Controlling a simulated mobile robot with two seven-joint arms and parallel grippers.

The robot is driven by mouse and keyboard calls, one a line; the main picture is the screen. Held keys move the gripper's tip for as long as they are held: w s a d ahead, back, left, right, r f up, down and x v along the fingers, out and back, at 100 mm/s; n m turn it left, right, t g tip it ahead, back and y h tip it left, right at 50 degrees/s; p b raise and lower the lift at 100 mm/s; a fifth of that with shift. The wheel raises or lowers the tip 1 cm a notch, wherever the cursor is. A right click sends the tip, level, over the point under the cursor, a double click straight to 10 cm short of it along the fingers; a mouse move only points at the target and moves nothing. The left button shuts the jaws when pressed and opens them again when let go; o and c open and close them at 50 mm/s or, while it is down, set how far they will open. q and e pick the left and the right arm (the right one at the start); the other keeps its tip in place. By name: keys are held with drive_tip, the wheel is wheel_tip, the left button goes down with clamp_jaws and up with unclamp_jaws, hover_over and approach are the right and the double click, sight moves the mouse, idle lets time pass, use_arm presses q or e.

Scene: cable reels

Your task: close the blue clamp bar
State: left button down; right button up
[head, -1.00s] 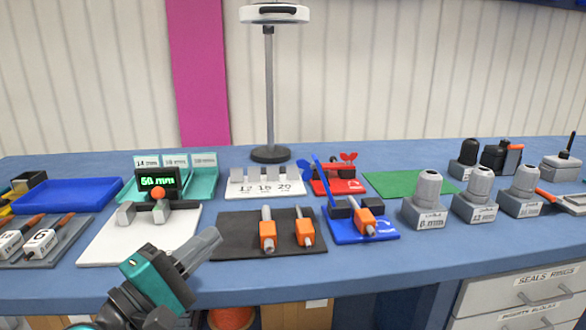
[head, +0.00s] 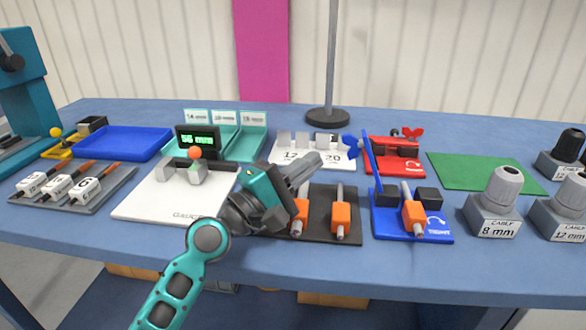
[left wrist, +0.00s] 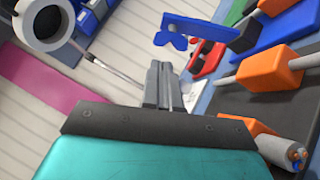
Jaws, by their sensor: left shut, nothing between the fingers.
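The blue clamp bar (head: 369,158) stands raised, close to upright, at the left side of the blue clamp base (head: 428,238). A blue wing knob (head: 350,146) shows near the bar. An orange-and-grey cable piece (head: 413,216) lies on the base between dark blocks. The bar also shows in the left wrist view (left wrist: 195,30), above and right of the fingertips. My left gripper (head: 316,160) is shut and empty, left of the bar and apart from it, over the black mat (head: 349,232). My right gripper is out of view.
A red clamp (head: 392,165) stands behind the blue one. Orange-handled pieces (head: 340,221) lie on the black mat below my gripper. Grey cable fittings (head: 505,195) stand to the right. The lamp post (head: 331,60) rises behind. The green mat (head: 485,172) is bare.

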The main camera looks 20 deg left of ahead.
sight(371, 156)
use_arm(q)
drive_tip(key=shift+x, duration=2.25)
drive_tip(key=shift+p, duration=0.3)
